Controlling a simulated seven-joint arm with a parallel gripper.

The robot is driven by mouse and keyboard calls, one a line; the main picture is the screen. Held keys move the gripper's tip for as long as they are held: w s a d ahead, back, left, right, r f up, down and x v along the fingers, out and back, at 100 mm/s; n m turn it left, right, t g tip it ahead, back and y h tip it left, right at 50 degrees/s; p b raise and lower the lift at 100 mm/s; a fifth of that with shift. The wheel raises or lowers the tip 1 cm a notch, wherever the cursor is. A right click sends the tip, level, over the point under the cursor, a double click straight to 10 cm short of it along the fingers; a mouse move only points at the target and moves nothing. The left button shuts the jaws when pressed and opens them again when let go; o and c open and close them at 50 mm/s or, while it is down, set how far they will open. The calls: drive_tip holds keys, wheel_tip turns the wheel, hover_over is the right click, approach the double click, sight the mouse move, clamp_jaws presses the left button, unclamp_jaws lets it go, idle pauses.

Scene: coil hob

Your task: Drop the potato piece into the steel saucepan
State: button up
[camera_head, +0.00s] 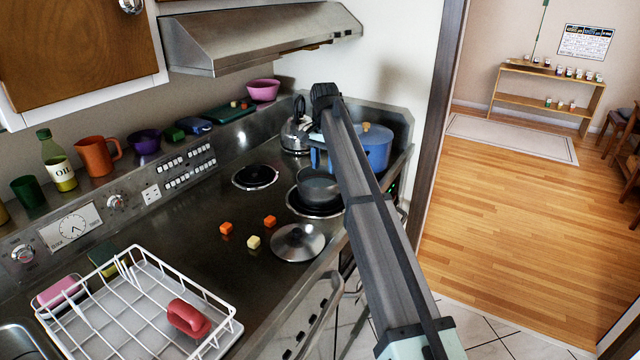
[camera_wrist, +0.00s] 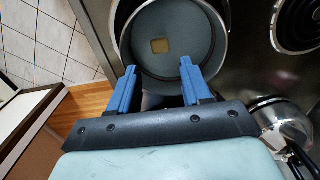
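The steel saucepan (camera_head: 318,188) stands on the front coil burner. In the wrist view its round rim and grey inside (camera_wrist: 190,30) show below my gripper. A tan, potato-like piece (camera_wrist: 160,45) lies on the pan's floor. My gripper (camera_wrist: 158,68) is above the pan with its two blue fingers apart and nothing between them. In the head view my gripper (camera_head: 317,160) is partly hidden behind my arm. A pale yellow cube (camera_head: 254,242) lies on the dark counter; I cannot tell if it is also potato.
The back burner (camera_head: 255,177) is bare. A white dish rack (camera_head: 135,325) stands front left.

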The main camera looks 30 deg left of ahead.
drive_tip(key=shift+o, duration=0.8)
drive_tip(key=shift+r, duration=0.1)
wheel_tip(320, 180, up, 14)
drive_tip(key=shift+f, duration=0.2)
drive_tip(key=shift+f, duration=0.1)
